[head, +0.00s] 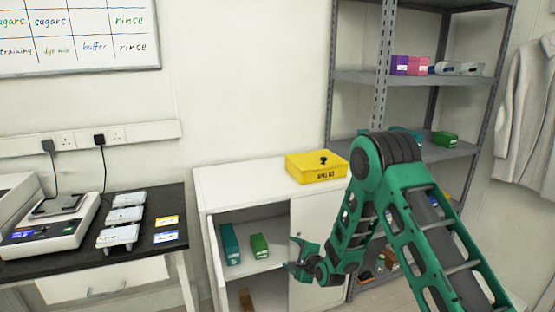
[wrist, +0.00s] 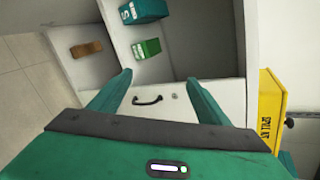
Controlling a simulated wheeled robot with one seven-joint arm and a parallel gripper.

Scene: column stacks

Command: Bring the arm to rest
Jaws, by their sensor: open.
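My green arm (head: 395,190) reaches down from the right in the head view. My gripper (head: 296,258) is in front of the open white cabinet (head: 240,183), beside its right-hand door. In the wrist view my gripper's two green fingers (wrist: 160,88) are spread apart with nothing between them. A cabinet door with a dark handle (wrist: 148,100) shows beyond the fingers. No contact between gripper and cabinet is clear.
The cabinet holds a teal box (head: 231,244), a green box (head: 259,246) and a brown item (head: 246,301). A yellow box (head: 316,167) is on top. A grey shelf rack (head: 407,77) stands right, a black bench (head: 85,265) left. A coat hangs far right.

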